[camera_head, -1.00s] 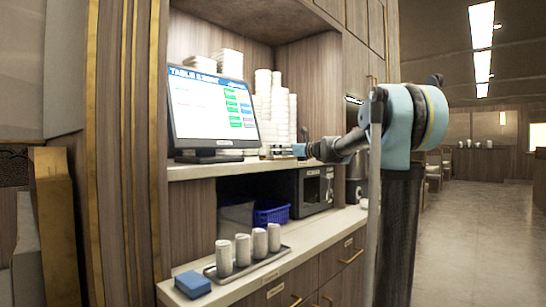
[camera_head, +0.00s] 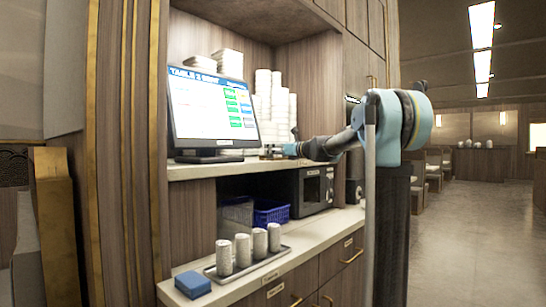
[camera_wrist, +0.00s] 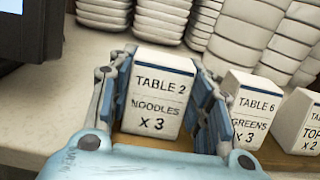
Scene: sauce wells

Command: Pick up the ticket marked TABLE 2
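The white ticket marked TABLE 2, NOODLES x 3 (camera_wrist: 158,98) stands upright in the middle of the wrist view. My gripper (camera_wrist: 165,85) has one finger on each side of it, close to its edges; I see no clear sign that they press on it. In the head view my gripper (camera_head: 292,149) is at the shelf, right of the monitor, and the ticket cannot be made out there.
A TABLE 6 ticket (camera_wrist: 250,108) and another ticket (camera_wrist: 302,122) stand close on the right, on a wooden strip (camera_wrist: 285,158). Stacked white dishes (camera_wrist: 245,35) are behind. The monitor (camera_head: 212,108) is left. A lower counter holds cups on a tray (camera_head: 245,265) and a blue block (camera_head: 192,285).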

